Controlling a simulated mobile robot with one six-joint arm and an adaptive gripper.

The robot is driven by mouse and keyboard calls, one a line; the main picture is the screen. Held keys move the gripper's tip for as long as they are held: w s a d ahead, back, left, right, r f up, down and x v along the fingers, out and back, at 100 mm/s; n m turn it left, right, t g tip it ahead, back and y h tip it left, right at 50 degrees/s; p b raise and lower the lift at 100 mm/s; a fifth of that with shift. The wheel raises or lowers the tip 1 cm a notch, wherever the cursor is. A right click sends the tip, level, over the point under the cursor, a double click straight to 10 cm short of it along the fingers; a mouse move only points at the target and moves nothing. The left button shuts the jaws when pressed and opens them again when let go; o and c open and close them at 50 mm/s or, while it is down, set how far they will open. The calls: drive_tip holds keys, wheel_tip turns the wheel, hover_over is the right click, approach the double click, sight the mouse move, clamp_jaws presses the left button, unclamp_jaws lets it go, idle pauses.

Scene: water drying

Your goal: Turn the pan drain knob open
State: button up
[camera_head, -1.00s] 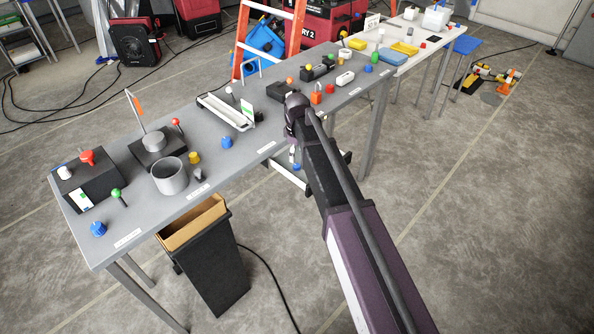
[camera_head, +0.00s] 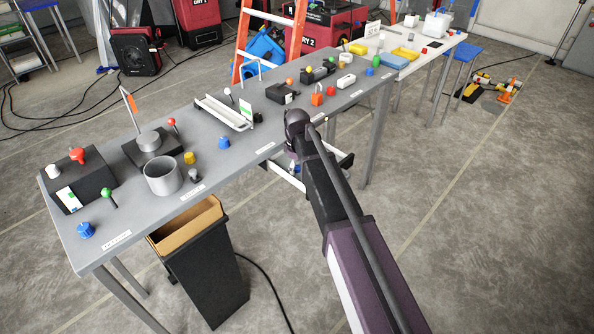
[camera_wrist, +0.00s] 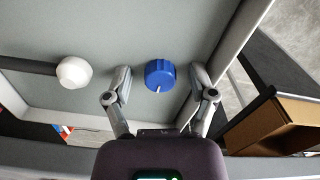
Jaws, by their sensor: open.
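A blue knob (camera_wrist: 160,75) with a small white pointer sits on a grey panel in the wrist view. My gripper (camera_wrist: 161,82) is open, with one finger on each side of the knob and a visible gap on both sides. I cannot tell how far the knob is along the viewing direction. The pointer faces down and slightly left in the wrist view. In the head view my arm's end reaches down at the table's front edge, and the fingers are mostly hidden there. A small blue part (camera_head: 297,168) shows beside the wrist, below the tabletop.
A white knob (camera_wrist: 74,72) lies left of the blue knob. A raised grey rim borders the panel. A dark bin (camera_head: 208,275) with a brown inside (camera_wrist: 284,124) stands nearby. The long grey table (camera_head: 236,168) carries several knobs, a cup and boxes.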

clamp_jaws()
idle(0.3)
drive_tip(key=shift+m, duration=0.4)
drive_tip(key=m, duration=0.3)
drive_tip(key=shift+s, duration=0.1)
drive_tip(key=m, duration=0.4)
drive_tip(key=shift+m, duration=0.4)
drive_tip(key=m, duration=0.4)
drive_tip(key=shift+m, duration=0.3)
drive_tip(key=m, duration=0.4)
drive_tip(key=shift+a+m, duration=0.1)
drive_tip(key=shift+m, duration=0.3)
